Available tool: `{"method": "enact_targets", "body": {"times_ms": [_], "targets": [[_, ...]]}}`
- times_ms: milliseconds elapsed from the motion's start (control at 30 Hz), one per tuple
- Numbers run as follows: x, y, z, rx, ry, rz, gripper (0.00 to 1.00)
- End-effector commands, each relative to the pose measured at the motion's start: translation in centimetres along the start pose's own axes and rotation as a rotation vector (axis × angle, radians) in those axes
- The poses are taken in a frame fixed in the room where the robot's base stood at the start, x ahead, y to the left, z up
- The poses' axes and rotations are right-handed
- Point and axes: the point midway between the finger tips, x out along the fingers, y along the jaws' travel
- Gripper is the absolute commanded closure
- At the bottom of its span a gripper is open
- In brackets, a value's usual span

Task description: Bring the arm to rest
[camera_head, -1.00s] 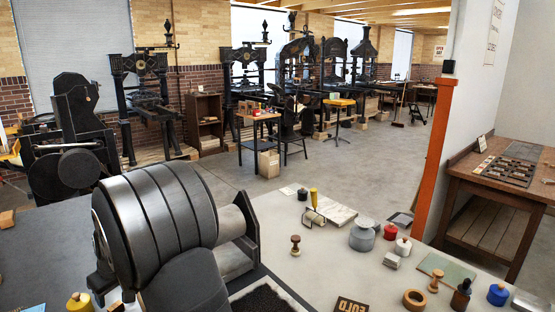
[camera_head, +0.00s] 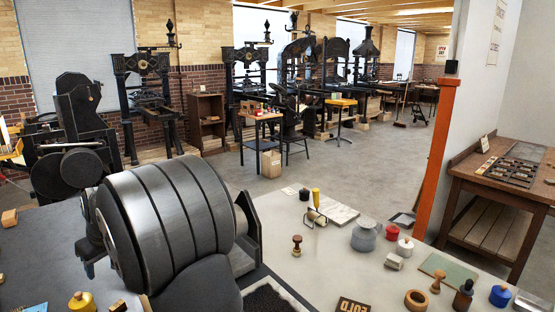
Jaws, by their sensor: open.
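My arm (camera_head: 165,225) fills the lower left of the head view as large dark grey rounded links, close to the camera. Part of what looks like my gripper (camera_head: 88,268) shows at the left edge of these links, pointing down above the dark grey part of the bench. The links hide most of it, and I see nothing held in it. The jaws are open.
The bench holds a wooden-handled stamp (camera_head: 297,245), a grey pot (camera_head: 364,236), a green pad (camera_head: 447,271), a dark bottle (camera_head: 463,295) and a yellow-lidded jar (camera_head: 81,302). Iron presses (camera_head: 148,95) stand behind. An orange post (camera_head: 436,155) rises at the right.

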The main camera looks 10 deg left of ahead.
Motion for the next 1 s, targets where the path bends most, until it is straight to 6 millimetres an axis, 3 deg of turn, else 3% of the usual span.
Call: {"method": "enact_targets", "body": {"times_ms": [633,700,1000], "targets": [[-12.1,0.1,-5.1,-0.001,0.002,0.001,0.43],[-13.2,1.0,-5.2,0.012,0.001,0.006,0.43],[-13.9,6.7,-3.0,0.095,-0.002,0.04,0.43]]}}
